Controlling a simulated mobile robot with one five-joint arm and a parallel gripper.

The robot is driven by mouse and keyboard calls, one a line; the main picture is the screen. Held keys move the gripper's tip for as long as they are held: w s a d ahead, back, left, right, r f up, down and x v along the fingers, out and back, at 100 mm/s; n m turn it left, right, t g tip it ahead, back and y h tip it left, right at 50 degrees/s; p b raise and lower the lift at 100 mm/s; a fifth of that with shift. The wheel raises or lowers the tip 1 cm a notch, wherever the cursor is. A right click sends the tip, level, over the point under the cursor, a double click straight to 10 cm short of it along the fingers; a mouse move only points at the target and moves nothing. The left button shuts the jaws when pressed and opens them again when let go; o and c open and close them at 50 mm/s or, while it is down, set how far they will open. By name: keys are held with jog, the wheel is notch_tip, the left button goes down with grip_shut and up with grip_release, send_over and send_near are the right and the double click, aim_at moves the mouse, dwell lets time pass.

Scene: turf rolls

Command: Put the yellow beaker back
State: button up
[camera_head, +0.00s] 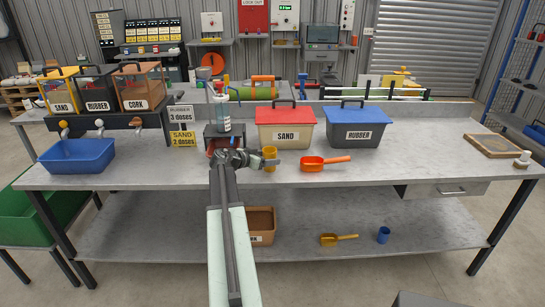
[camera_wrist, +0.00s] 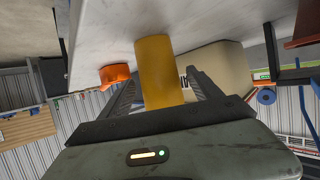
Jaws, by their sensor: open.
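The yellow beaker (camera_head: 270,154) stands on the bench top, in front of the bin labelled SAND. My gripper (camera_head: 266,162) is at the beaker, reaching in from its left in the head view. In the wrist view, which is turned upside down, the beaker (camera_wrist: 158,70) lies between the two dark fingers of my gripper (camera_wrist: 162,92). The jaws are open, one finger on each side, and I cannot tell whether either touches the beaker. The inside of the beaker is hidden.
An orange scoop (camera_head: 322,162) lies right of the beaker. The SAND bin (camera_head: 286,134) and RUBBER bin (camera_head: 358,136) stand behind. A blue tray (camera_head: 77,156) sits left under hoppers. A blue beaker (camera_head: 383,235) and yellow scoop (camera_head: 337,239) are on the lower shelf.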

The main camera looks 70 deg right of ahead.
jog(key=p+v, duration=0.2)
jog(key=v, duration=0.5)
jog(key=shift+w+a+r, duration=0.1)
jog(key=shift+a+r, duration=0.05)
jog(key=shift+a, duration=0.2)
jog(key=w+a+f+n+t+y, duration=0.2)
jog(key=w+a+f+n, duration=0.2)
jog(key=w+a, duration=0.6)
jog(key=w+a+f+n+t+y, duration=0.2)
jog(key=w+a+f+n, duration=0.3)
jog(key=a, duration=0.9)
jog(key=w+a+f+n+t+y, duration=0.25)
jog(key=w+a, duration=0.55)
jog(key=a, duration=0.4)
jog(key=a+f+n+y, duration=0.1)
jog(key=a+n, duration=0.4)
jog(key=a, duration=1.2)
jog(key=a+f+n+g+y, duration=0.1)
jog(key=a+n+y, duration=0.3)
jog(key=a, duration=1.4)
jog(key=shift+w+f+n+y, duration=0.2)
jog(key=shift+f+n+y, duration=0.3)
jog(key=shift+n, duration=0.55)
jog(key=shift+d+f, duration=0.1)
